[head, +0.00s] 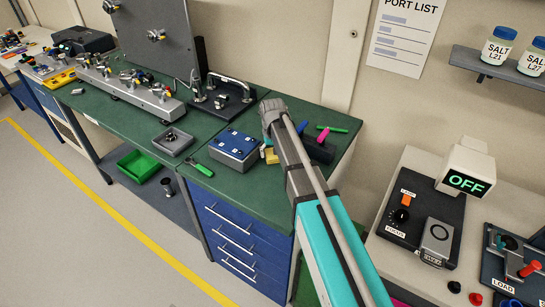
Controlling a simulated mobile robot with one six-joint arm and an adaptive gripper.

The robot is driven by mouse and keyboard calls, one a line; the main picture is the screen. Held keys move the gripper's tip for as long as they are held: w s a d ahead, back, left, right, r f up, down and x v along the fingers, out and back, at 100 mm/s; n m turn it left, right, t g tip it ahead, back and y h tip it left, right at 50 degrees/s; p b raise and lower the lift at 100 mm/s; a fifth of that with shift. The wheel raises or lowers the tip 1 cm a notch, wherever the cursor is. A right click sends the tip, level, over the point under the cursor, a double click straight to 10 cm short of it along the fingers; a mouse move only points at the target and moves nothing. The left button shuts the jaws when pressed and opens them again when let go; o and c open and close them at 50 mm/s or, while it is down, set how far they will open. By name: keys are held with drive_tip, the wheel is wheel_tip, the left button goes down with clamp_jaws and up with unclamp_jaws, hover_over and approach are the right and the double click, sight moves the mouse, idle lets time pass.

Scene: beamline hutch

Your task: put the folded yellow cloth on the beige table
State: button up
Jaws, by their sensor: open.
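A small yellow piece (271,156), which may be the folded cloth, shows on the green bench beside the blue-topped box. My arm hides part of it, so its full shape cannot be told. The end of my arm with my gripper (272,112) is over the back part of the green bench. The fingers are not clearly visible; the gripper is open, and I see nothing held in it. A beige tabletop (408,272) is at the right, with devices on it. Another pale tabletop (38,36) is at the far left.
The green bench (262,198) carries the blue-topped box (235,147), a grey tray (173,141), a metal rail device (130,90) and pink and green pens. On the right table stand an OFF display (466,172) and control boxes. A shelf with jars (497,45) hangs above.

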idle(0.3)
drive_tip(key=c, duration=0.5)
drive_tip(key=shift+c, duration=0.3)
drive_tip(key=shift+r, duration=0.1)
wheel_tip(320, 180, up, 3)
drive_tip(key=p, duration=0.2)
drive_tip(key=shift+f+p, duration=0.2)
drive_tip(key=shift+p, duration=0.15)
drive_tip(key=s+d+r+p, duration=0.3)
drive_tip(key=s+r+p, duration=0.7)
drive_tip(key=s, duration=0.3)
drive_tip(key=shift+s, duration=0.35)
